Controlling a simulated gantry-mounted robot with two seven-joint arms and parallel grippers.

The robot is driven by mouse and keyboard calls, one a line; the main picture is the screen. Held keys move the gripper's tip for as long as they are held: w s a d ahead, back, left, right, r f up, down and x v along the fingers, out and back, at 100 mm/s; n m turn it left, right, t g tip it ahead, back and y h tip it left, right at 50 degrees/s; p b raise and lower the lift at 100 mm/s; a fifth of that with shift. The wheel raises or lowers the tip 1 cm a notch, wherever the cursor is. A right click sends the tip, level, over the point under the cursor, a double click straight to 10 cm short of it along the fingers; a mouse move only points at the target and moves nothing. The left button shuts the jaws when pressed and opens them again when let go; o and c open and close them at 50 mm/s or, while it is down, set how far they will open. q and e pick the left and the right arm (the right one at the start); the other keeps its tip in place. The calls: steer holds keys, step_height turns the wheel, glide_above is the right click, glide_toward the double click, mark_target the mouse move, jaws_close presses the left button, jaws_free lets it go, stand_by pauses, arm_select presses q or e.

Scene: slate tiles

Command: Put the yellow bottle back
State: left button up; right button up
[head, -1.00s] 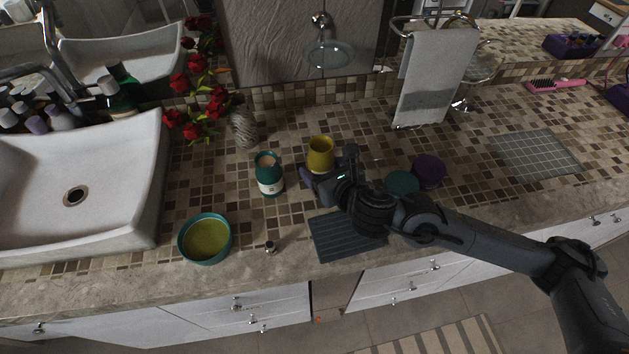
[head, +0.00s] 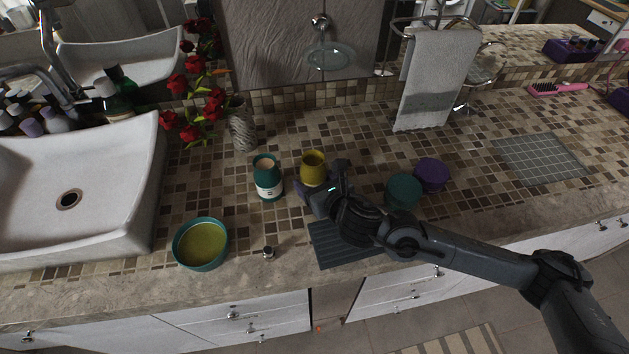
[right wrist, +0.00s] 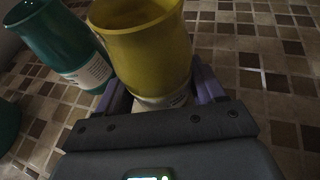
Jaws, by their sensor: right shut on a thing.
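The yellow bottle (head: 313,168) stands upright, open at the top, in the middle of the tiled counter in the head view. It also fills the upper middle of the right wrist view (right wrist: 150,55), with a white label low on its side. My right gripper (head: 308,189) is shut on the yellow bottle, with a finger on each side of it. I cannot tell whether its base touches the counter. A teal bottle (head: 268,182) with a white label stands just left of it; it shows at the upper left of the right wrist view (right wrist: 66,45). My left gripper is not in view.
A teal bowl (head: 201,244) and a small metal knob-like item (head: 268,252) lie at the front left. Teal (head: 404,190) and purple (head: 432,174) round containers stand right of my gripper. A dark ribbed mat (head: 337,247) lies partly under my arm. A vase with red roses (head: 242,125) stands behind.

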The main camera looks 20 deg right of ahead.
steer(key=shift+f, duration=0.15)
steer(key=o, duration=1.2)
steer(key=shift+o, duration=0.2)
steer(key=shift+s+r, duration=0.15)
steer(key=shift+r, duration=0.1)
steer(key=v, duration=1)
steer(key=shift+s+d+r, duration=0.1)
steer(key=shift+s, duration=0.1)
steer(key=shift+s+r, duration=0.25)
steer(key=shift+s, duration=0.35)
